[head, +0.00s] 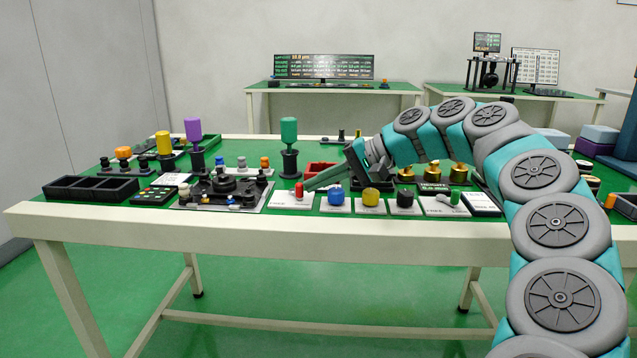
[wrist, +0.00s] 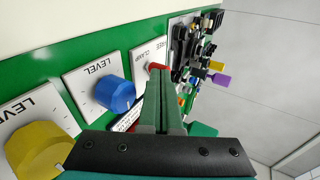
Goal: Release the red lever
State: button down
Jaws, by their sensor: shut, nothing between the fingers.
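The red lever (head: 299,189) stands on a small white panel (head: 287,201) at the front of the green table. In the wrist view the red lever (wrist: 158,67) shows just past my fingertips, and its panel (wrist: 122,64) carries the words CLAMP and FREE. My gripper (head: 309,187) is shut and empty, with its fingertips pointing left at the lever. In the wrist view my gripper (wrist: 161,73) covers the lower part of the lever. I cannot tell whether the tips touch it.
A blue knob (head: 336,197), a yellow knob (head: 370,197) and a black knob (head: 405,198) stand in a row to the right. A black device (head: 222,187) is close on the left. A red bin (head: 320,168) lies behind.

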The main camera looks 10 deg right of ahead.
jog(key=shift+s+a+m+t+h, duration=0.2)
jog(key=shift+m+t+h, duration=0.1)
jog(key=shift+m+t, duration=0.3)
jog(key=shift+s+a+m+t+h+b, duration=0.35)
jog(key=shift+m+t+b, duration=0.15)
jog(key=shift+m, duration=0.1)
jog(key=shift+s+a+r+m+t+h+p, duration=0.1)
jog(key=shift+a+m+t+h+p, duration=0.1)
jog(key=shift+a+m+t+h, duration=0.3)
jog(key=shift+s+a+m+t+h+p, duration=0.1)
jog(key=shift+a+m+t+h+p, duration=0.1)
jog(key=shift+m+t+h, duration=0.35)
jog(key=a+m+t+h+p, duration=0.1)
jog(key=m, duration=0.1)
jog(key=m+h+p, duration=0.1)
jog(key=shift+a+r+m+t+h+p, duration=0.1)
jog(key=shift+a+m+t+h+p, duration=0.2)
jog(key=shift+a+m+t+p, duration=0.1)
jog(key=shift+a, duration=0.2)
jog(key=shift+w+a+m+p, duration=0.1)
jog(key=shift+a+m+p, duration=0.15)
jog(key=shift+a+p, duration=0.15)
jog(key=shift+w+d, duration=0.1)
jog(key=shift+d, duration=0.1)
